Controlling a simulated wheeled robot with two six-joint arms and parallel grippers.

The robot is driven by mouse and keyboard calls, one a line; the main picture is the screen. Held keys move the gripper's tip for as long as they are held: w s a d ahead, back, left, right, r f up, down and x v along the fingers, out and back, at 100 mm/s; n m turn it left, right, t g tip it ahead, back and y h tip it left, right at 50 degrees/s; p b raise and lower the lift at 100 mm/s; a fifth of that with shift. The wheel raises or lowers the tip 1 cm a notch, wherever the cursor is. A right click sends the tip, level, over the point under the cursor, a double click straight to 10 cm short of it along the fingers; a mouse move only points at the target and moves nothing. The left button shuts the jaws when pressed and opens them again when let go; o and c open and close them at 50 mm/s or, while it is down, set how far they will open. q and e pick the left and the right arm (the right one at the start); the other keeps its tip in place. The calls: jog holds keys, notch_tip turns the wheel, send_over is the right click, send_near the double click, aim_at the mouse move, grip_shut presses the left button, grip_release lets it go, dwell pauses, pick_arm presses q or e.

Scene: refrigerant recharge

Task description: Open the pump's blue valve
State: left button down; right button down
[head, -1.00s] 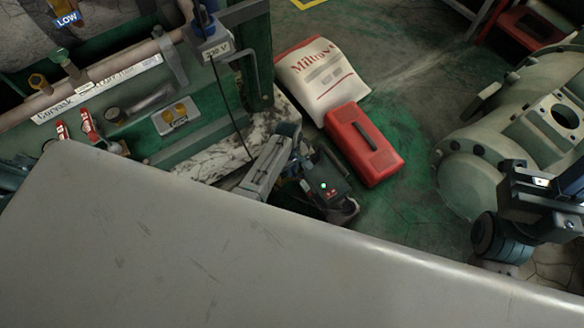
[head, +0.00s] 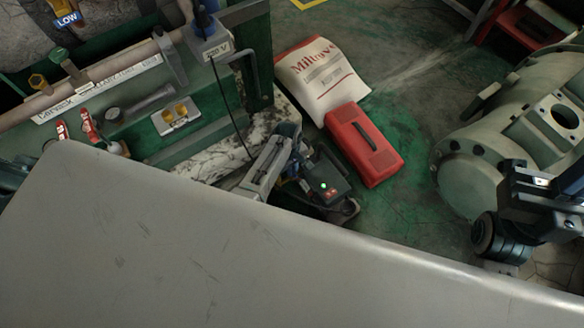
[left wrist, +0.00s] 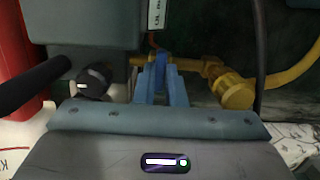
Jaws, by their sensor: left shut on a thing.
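In the left wrist view my left gripper (left wrist: 160,78) has its blue fingers close together in the middle, shut on a small blue part, the pump's blue valve. The fingers hide most of the valve, so its turn cannot be told. The pump's grey-green housing (left wrist: 95,22) is above them, with a black knob (left wrist: 93,82) to the left and yellow brass fittings (left wrist: 235,88) to the right.
A red case (head: 365,145) and a white sack (head: 318,80) lie on the floor beyond the pump. A green machine with red valve handles (head: 88,125) stands at the left. A large pale cylinder (head: 465,175) is at the right. A bare grey worktop (head: 200,240) fills the foreground.

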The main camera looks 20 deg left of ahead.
pick_arm(q)
jog(key=shift+r+n+p, duration=0.2)
jog(key=shift+n+p, duration=0.5)
jog(key=shift+n, duration=0.1)
jog(key=shift+f+n+p, duration=0.15)
jog(key=shift+n+p, duration=0.15)
jog(key=shift+n, duration=0.3)
jog(key=shift+d, duration=0.1)
jog(key=shift+n+p, duration=0.45)
jog(key=shift+n, duration=0.05)
jog(key=shift+n+t+p, duration=0.3)
jog(key=shift+n+p, duration=0.05)
jog(key=shift+n, duration=0.65)
